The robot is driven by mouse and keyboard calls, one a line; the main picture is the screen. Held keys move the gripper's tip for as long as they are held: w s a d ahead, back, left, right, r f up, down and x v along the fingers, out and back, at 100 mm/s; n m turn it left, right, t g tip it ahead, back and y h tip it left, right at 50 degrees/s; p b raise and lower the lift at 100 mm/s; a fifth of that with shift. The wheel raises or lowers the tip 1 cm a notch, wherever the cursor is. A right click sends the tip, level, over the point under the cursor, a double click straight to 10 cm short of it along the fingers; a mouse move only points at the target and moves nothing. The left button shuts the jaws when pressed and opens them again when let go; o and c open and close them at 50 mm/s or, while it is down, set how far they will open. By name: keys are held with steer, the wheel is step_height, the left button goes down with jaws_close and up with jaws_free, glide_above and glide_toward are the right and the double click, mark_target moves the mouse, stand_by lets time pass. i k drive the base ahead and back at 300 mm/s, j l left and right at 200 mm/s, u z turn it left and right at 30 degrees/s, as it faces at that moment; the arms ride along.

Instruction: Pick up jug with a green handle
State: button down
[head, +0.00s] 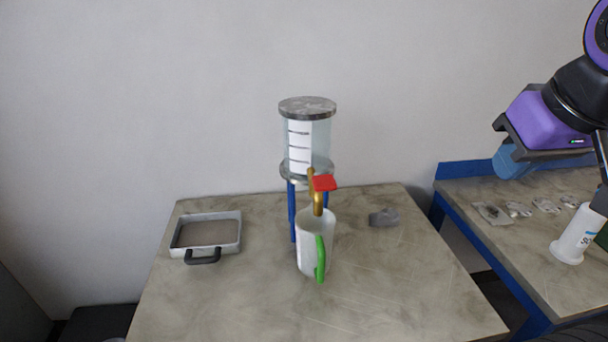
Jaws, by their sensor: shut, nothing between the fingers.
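The jug with a green handle (308,245) is white and stands upright on the worn table. Its green handle (320,259) faces the camera, slightly to the right. A brass tap with a red lever (324,183) hangs over the jug's mouth. My gripper (543,138), purple and black, is raised at the upper right, above the side bench and well away from the jug. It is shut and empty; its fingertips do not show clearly.
A clear cylindrical vessel (320,135) with grey flanges stands on blue legs behind the jug. A grey tray (239,235) with a black handle lies left. A small grey block (384,217) lies right. A white container (576,236) stands on the side bench (540,225). The table front is clear.

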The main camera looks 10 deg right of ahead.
mark_target(314, 234)
steer(key=l+u, duration=0.1)
steer(key=u, duration=0.4)
steer(key=k+u, duration=0.1)
steer(key=u, duration=0.4)
steer(key=k+u, duration=0.1)
steer(key=u, duration=0.4)
steer(key=k+u, duration=0.1)
steer(key=u, duration=0.4)
steer(key=z, duration=1.5)
steer(key=k+l, duration=0.05)
